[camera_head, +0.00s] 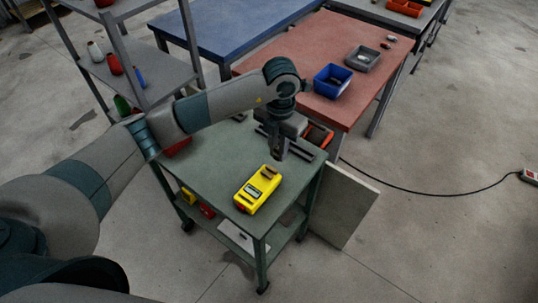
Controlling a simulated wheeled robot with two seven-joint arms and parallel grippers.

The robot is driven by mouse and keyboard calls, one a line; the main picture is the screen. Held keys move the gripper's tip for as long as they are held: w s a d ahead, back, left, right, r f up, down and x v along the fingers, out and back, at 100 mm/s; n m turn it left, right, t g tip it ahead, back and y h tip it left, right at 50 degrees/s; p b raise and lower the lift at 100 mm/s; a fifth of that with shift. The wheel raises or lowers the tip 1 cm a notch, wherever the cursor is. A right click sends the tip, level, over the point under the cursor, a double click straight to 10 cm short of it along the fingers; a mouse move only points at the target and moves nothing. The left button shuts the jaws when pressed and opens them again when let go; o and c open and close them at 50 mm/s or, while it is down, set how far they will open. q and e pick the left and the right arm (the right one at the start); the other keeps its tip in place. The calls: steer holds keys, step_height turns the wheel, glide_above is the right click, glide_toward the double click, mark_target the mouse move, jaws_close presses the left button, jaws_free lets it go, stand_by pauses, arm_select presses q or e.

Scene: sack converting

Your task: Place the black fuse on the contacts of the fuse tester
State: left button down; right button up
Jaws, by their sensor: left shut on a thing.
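The fuse tester (257,190) is a yellow box with a small display, lying on the green top of a cart. A brownish part, which looks like its contacts, shows at its far end. My left gripper (279,156) points down just beyond that far end, above the cart top and apart from the tester as far as I can tell. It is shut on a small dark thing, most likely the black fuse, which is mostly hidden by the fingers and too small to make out. My right gripper is not in view.
The green cart top (212,168) has free room left of the tester. A red-orange bin (318,136) is behind my gripper. A red table (300,50) beyond holds a blue bin (332,81) and a grey bin (362,59). A panel (343,205) leans at the cart's right.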

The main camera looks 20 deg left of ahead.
arm_select(q)
steer(key=shift+s+a+f+p, duration=0.15)
steer(key=shift+a+f, duration=0.25)
steer(key=shift+a, duration=0.2)
steer(key=shift+s+a+f+p, duration=0.15)
steer(key=shift+a+f, duration=0.25)
steer(key=shift+a, duration=0.2)
steer(key=shift+w, duration=0.1)
steer(key=shift+f+p, duration=0.5)
step_height(320, 180, down, 3)
steer(key=shift+r+p, duration=0.15)
steer(key=shift+p, duration=0.5)
steer(key=shift+f, duration=0.2)
steer(key=shift+f+b, duration=0.35)
steer(key=shift+b, duration=0.1)
steer(key=shift+f, duration=0.2)
